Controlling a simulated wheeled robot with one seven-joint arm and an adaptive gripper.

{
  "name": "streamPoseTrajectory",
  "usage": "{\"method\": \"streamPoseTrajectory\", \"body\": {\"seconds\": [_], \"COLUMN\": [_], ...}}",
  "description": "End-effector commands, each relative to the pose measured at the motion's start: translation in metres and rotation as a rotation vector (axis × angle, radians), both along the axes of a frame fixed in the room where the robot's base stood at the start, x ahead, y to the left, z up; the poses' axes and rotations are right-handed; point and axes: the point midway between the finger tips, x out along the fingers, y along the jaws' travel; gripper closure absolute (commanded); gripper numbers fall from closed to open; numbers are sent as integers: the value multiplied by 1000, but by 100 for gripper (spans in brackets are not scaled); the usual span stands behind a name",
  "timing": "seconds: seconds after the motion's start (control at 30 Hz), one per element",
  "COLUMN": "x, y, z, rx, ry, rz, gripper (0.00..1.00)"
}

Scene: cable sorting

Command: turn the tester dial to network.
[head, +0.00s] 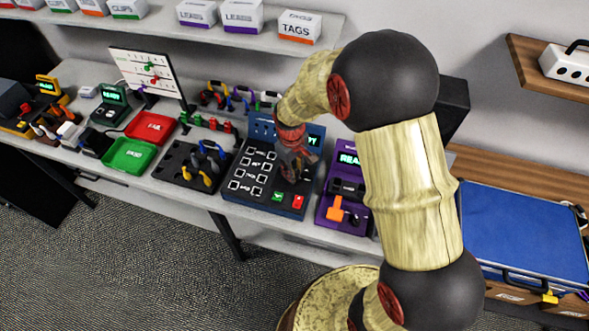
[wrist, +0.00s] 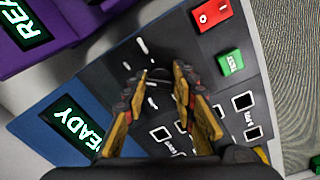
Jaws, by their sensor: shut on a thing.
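The tester (head: 262,190) is a dark panel on the bench with several square ports, a green button, a red switch and a blue display housing behind. My gripper (head: 292,172) is lowered onto its right part. In the wrist view my gripper (wrist: 158,80) has its two yellow-and-red fingers shut on the dark tester dial (wrist: 158,75), one on each side. White marks (wrist: 142,45) surround the dial, but they are too small to read. The dial's pointer is mostly hidden between the fingers, so I cannot tell its setting. In the head view my gripper hides the dial.
The green test button (wrist: 231,62) and red switch (wrist: 210,15) sit close to my fingers. A purple device (head: 340,205) with an orange part stands right of the tester. A black tray of tools (head: 180,172) lies to the left.

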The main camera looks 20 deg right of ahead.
Motion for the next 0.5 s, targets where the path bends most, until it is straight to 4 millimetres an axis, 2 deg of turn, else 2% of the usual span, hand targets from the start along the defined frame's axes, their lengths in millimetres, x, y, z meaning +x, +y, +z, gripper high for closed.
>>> {"method": "streamPoseTrajectory", "body": {"seconds": [0.5], "x": [-1], "y": [1], "z": [-1], "rx": [0], "ry": [4], "rz": [-101], "gripper": [99]}}
